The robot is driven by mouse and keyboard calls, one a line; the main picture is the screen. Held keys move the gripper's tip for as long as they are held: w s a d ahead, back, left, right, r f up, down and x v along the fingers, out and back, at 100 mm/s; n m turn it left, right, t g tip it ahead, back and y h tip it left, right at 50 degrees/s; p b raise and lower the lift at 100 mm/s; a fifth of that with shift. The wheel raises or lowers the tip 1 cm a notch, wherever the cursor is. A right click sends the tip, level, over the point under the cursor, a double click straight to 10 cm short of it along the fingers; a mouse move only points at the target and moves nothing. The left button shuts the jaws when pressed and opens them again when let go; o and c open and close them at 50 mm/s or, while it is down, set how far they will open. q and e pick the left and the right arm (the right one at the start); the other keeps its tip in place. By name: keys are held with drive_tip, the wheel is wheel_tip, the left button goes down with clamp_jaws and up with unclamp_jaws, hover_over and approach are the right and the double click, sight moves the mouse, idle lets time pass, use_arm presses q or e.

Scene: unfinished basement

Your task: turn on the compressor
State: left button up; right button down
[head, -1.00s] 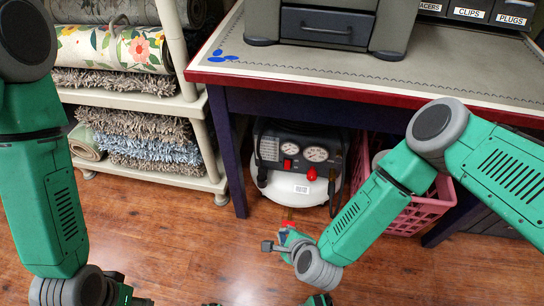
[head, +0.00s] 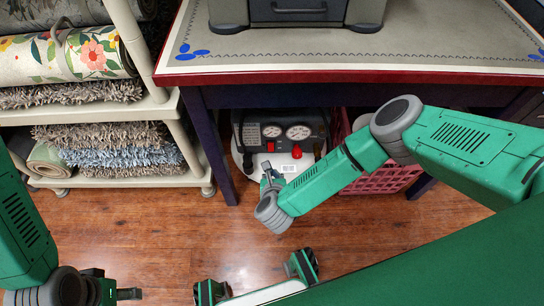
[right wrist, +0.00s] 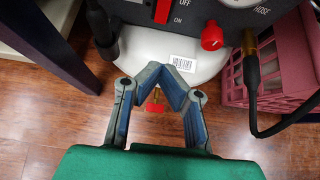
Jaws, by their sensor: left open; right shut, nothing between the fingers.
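The compressor (head: 306,166) stands on the floor under the workbench, with a white tank and a dark panel with two gauges. Its red switch (head: 270,147) is left of a red knob (head: 297,152). My left gripper (head: 122,292) is open and empty, low at the left.
The workbench (head: 350,77) overhangs the compressor, with a dark leg (head: 214,150) at its left. A pink crate (head: 385,180) stands close on the right. A black hose (right wrist: 262,125) hangs at the right. A shelf (head: 130,180) with rugs is at left.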

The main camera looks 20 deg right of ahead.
sight(271, 147)
drive_tip(key=b+x, duration=0.2)
drive_tip(key=x, duration=0.2)
drive_tip(key=b+x, duration=0.2)
drive_tip(key=x, duration=0.2)
drive_tip(key=r+b+x, duration=0.1)
drive_tip(key=b+x, duration=0.1)
drive_tip(key=x, duration=0.2)
drive_tip(key=shift+w+f, duration=0.2)
drive_tip(key=shift+w, duration=0.45)
drive_tip(key=shift+w+r, duration=0.1)
drive_tip(key=shift+w, duration=0.3)
drive_tip(key=shift+d, duration=0.1)
